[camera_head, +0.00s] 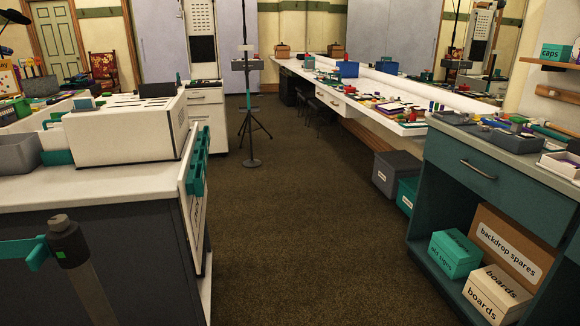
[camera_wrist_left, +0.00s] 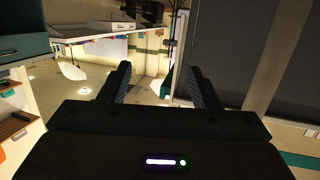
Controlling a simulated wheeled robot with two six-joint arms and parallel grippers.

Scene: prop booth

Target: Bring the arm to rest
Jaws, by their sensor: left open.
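My left gripper (camera_wrist_left: 159,68) shows in the left wrist view with its two dark fingers well apart and nothing between them. No gripper fingers show in the head view. My right gripper is in neither view.
A white-topped counter (camera_head: 80,195) with a white box-shaped machine (camera_head: 130,130) stands at the left. A teal cabinet (camera_head: 480,180) with shelved boxes stands at the right. Brown carpet (camera_head: 300,230) lies clear between them. A tripod stand (camera_head: 248,110) stands farther back.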

